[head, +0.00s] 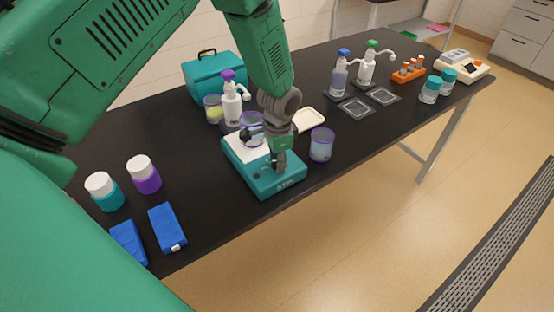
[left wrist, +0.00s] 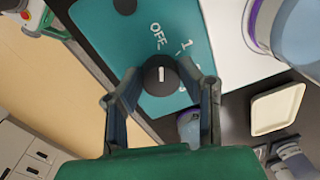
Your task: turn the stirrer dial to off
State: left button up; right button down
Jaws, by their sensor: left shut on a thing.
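The teal stirrer (head: 259,186) stands near the front edge of the black bench, with a white top plate (head: 232,148). A beaker with a purple rim (head: 252,127) stands on the plate, partly hidden by my arm. In the left wrist view the round black dial (left wrist: 160,75) has a white mark that points up toward the printed OFF; a 1 is printed to the right, and further marks are partly hidden by a finger. My left gripper (head: 279,163) is shut on the dial, one finger on each side. My right gripper is not in view.
A purple-rimmed cup (head: 321,145) stands close to the right of the stirrer, and a cream tray (head: 309,120) lies behind it. A purple-topped pump bottle (head: 231,100) is behind the stirrer. Two white-lidded jars (head: 104,192) stand at left. Bare bench lies between jars and stirrer.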

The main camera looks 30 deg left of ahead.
pick_arm(q)
jog(key=shift+w+r, duration=0.1)
jog(key=shift+w, duration=0.2)
jog(key=o, duration=1)
jog(key=shift+o, duration=0.7)
jog(key=shift+d, duration=0.1)
jog(key=shift+r, duration=0.2)
notch_tip(320, 180, up, 11)
jog(key=shift+d, duration=0.3)
jog(key=shift+s+r, duration=0.1)
